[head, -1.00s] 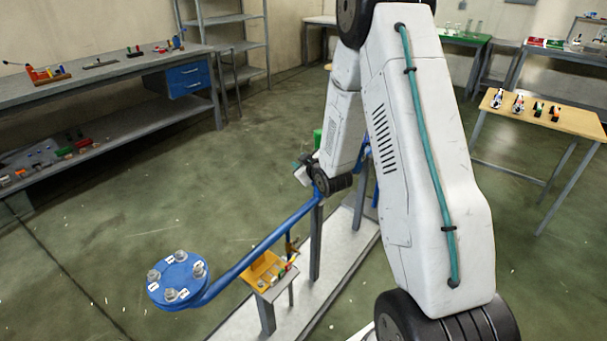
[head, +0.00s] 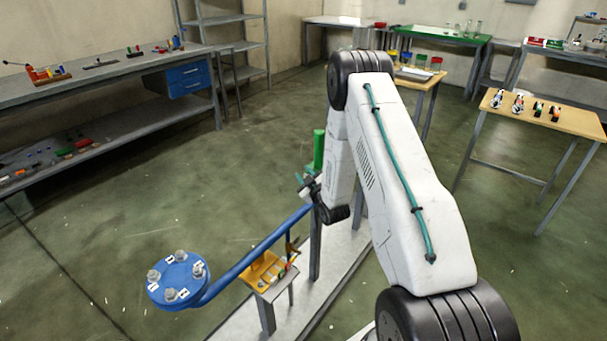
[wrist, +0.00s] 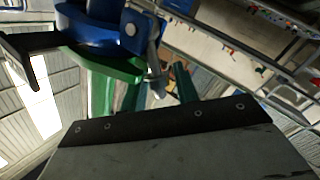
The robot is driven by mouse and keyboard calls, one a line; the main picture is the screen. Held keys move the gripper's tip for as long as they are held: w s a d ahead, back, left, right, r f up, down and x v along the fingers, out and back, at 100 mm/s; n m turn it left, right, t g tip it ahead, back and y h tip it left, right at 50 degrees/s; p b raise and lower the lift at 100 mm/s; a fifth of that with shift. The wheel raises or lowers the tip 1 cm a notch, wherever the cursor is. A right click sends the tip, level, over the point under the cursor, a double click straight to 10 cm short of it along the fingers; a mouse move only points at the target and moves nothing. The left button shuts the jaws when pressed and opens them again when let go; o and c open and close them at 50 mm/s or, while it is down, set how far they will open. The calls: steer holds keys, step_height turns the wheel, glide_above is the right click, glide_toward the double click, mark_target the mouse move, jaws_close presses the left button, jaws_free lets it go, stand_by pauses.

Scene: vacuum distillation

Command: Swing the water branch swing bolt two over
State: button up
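In the head view, a round blue flange (head: 177,279) with several silver bolts and small white labels ends a blue pipe (head: 262,246). My gripper (head: 304,184) is over the pipe's far end, away from this flange, beside an upright green cylinder (head: 319,150). In the wrist view, a blue flanged part (wrist: 98,25) with a silver swing bolt (wrist: 153,55) and a green part (wrist: 115,65) is close by. I cannot tell which bolt is number two. The fingers are too unclear to show whether they are open or shut.
A yellow tray (head: 262,268) with small items stands beside the pipe on a stand over a pale base (head: 335,272). A grey workbench (head: 98,69) is at left. A wooden table (head: 545,112) is at right. The floor between is open.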

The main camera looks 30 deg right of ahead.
steer(key=shift+w, duration=0.45)
jaws_close()
steer(key=shift+w+d+r+m+g, duration=0.1)
steer(key=shift+d+r+m+g, duration=0.1)
steer(key=shift+d+m+g, duration=0.3)
steer(key=shift+a, duration=0.15)
jaws_free()
